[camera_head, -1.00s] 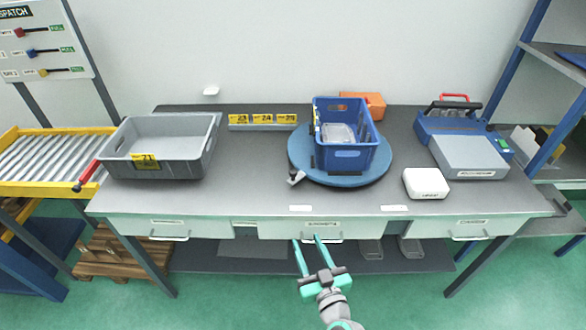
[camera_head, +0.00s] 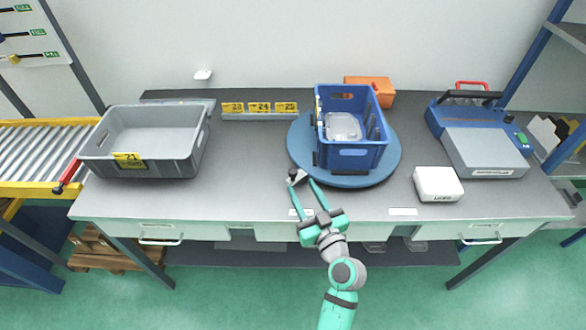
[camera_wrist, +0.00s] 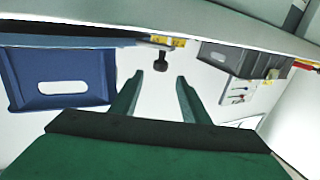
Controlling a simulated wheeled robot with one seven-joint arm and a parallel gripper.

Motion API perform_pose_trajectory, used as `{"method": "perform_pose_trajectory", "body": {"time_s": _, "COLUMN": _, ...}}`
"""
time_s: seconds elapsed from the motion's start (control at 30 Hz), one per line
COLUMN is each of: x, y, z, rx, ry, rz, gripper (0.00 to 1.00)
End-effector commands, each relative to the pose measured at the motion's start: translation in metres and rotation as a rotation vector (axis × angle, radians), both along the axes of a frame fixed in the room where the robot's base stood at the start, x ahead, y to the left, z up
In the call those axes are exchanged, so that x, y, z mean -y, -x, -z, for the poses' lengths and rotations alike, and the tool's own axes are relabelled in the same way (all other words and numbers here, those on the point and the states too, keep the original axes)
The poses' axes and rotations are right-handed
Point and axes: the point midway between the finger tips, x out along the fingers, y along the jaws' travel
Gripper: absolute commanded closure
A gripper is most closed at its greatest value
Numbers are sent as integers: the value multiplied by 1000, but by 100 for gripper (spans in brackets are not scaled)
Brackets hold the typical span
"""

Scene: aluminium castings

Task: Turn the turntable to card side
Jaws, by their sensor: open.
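The round blue turntable (camera_head: 391,165) lies on the grey workbench, right of centre. A blue crate (camera_head: 352,158) with a clear item (camera_head: 342,127) inside stands on it. A small dark-and-light handle (camera_head: 297,176) sticks out at the turntable's front left edge. My gripper (camera_head: 303,184) is open over the bench's front part, its fingertips close to this handle. In the wrist view a dark knob (camera_wrist: 161,58) shows just beyond and between the open fingers (camera_wrist: 160,80), with the blue crate (camera_wrist: 62,86) at left. I cannot tell whether a finger touches the handle.
A grey bin (camera_head: 145,169) marked 21 stands at the left. Number plates (camera_head: 259,108) and an orange box (camera_head: 380,88) are behind. A white box (camera_head: 438,184) and a blue-grey device (camera_head: 485,150) stand at the right. The bench (camera_head: 240,190) is clear left of the turntable.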

Motion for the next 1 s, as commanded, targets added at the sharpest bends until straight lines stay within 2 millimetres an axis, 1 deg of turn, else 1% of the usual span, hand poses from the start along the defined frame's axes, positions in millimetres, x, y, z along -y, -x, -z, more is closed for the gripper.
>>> {"method": "perform_pose_trajectory", "body": {"time_s": 0.03, "x": -5, "y": -9, "z": -1, "rx": 1, "ry": 0, "rz": -2, "gripper": 58}}
{"method": "perform_pose_trajectory", "body": {"time_s": 0.2, "x": -16, "y": -38, "z": -1, "rx": 1, "ry": 0, "rz": -2, "gripper": 58}}
{"method": "perform_pose_trajectory", "body": {"time_s": 0.4, "x": -27, "y": -63, "z": -1, "rx": 1, "ry": -1, "rz": -2, "gripper": 58}}
{"method": "perform_pose_trajectory", "body": {"time_s": 0.6, "x": -32, "y": -75, "z": 0, "rx": 0, "ry": 0, "rz": 0, "gripper": 58}}
{"method": "perform_pose_trajectory", "body": {"time_s": 0.9, "x": -32, "y": -77, "z": 0, "rx": 0, "ry": 0, "rz": 0, "gripper": 58}}
{"method": "perform_pose_trajectory", "body": {"time_s": 0.97, "x": -32, "y": -77, "z": 0, "rx": 0, "ry": 0, "rz": 0, "gripper": 73}}
{"method": "perform_pose_trajectory", "body": {"time_s": 1.0, "x": -32, "y": -77, "z": 0, "rx": 0, "ry": 0, "rz": 0, "gripper": 82}}
